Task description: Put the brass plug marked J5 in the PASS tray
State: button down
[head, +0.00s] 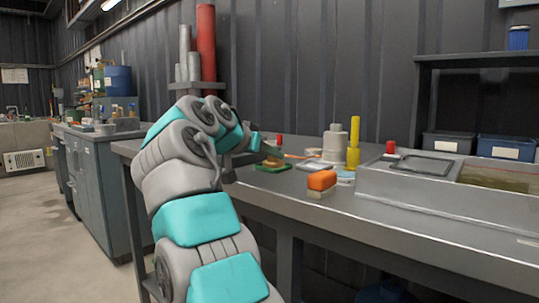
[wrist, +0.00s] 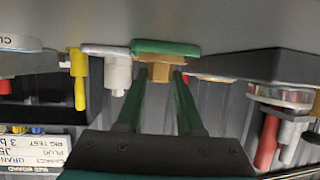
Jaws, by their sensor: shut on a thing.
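The brass plug (wrist: 158,73) has a wide flange and a smaller head, and shows between my fingertips in the upside-down wrist view. No mark on it is readable. My gripper (wrist: 158,80) is shut on it. A flat green tray (wrist: 165,47) lies directly beyond the plug. I cannot tell whether they touch, and no PASS lettering shows. In the head view my gripper (head: 256,146) is over the bench, just left of the green tray (head: 272,168). A brownish shape (head: 273,159), probably the plug, shows at that tray.
An orange-topped block (head: 321,182), a pale stepped cylinder (head: 335,143) and a yellow post (head: 353,143) stand right of the tray. A grey basin (head: 400,187) fills the bench's right side. A printed card (wrist: 30,150) reads partly "PLUG J5". The bench front (head: 270,194) is clear.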

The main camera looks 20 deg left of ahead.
jog(key=shift+f, duration=0.2)
jog(key=c, duration=0.5)
grip_release()
jog(key=shift+c, duration=0.2)
jog(key=shift+r, duration=0.1)
jog(key=shift+s+r, duration=0.15)
jog(key=shift+r, duration=0.1)
jog(key=p+v, duration=0.1)
jog(key=v, duration=0.9)
jog(key=shift+s+a+r, duration=0.1)
jog(key=shift+r, duration=0.1)
jog(key=shift+s+a+r+p, duration=0.1)
jog(key=shift+s+p, duration=0.2)
jog(key=shift+s, duration=0.3)
